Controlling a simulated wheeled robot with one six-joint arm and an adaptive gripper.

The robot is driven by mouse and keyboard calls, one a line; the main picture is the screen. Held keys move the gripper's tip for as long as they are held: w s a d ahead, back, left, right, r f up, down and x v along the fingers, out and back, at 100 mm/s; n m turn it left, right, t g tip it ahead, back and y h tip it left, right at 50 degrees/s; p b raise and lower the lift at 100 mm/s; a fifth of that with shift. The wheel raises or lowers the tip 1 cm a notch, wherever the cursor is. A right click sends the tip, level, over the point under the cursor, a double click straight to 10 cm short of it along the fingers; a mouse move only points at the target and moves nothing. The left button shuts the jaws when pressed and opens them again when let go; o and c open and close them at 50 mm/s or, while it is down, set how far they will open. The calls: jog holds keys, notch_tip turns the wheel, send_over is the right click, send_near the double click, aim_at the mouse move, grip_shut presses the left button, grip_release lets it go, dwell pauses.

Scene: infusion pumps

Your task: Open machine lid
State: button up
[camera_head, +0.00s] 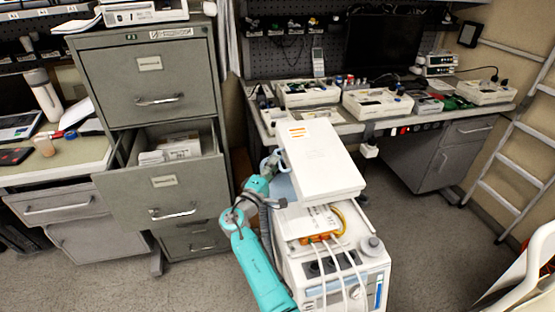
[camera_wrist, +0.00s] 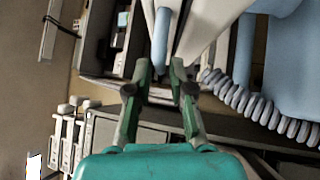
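The white machine (camera_head: 330,273) stands at the lower middle of the head view. Its white lid (camera_head: 318,160) is raised and tilted above the body. The bay beneath shows, with a white panel, orange connectors and a yellow tube. A pale blue handle (camera_wrist: 161,42) is on the lid's left side. My gripper (camera_head: 272,160) is at that handle. The contact itself is small and partly hidden in the head view.
A grey filing cabinet (camera_head: 150,95) with an open drawer (camera_head: 165,180) stands left of my arm. Behind the machine is a workbench (camera_head: 330,118) with several devices. A ladder (camera_head: 515,150) leans at the right. The floor (camera_head: 430,235) right of the machine is free.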

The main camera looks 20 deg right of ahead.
jog(key=shift+x, duration=1.25)
jog(key=shift+c, duration=0.3)
grip_shut()
jog(key=shift+d+r, duration=0.1)
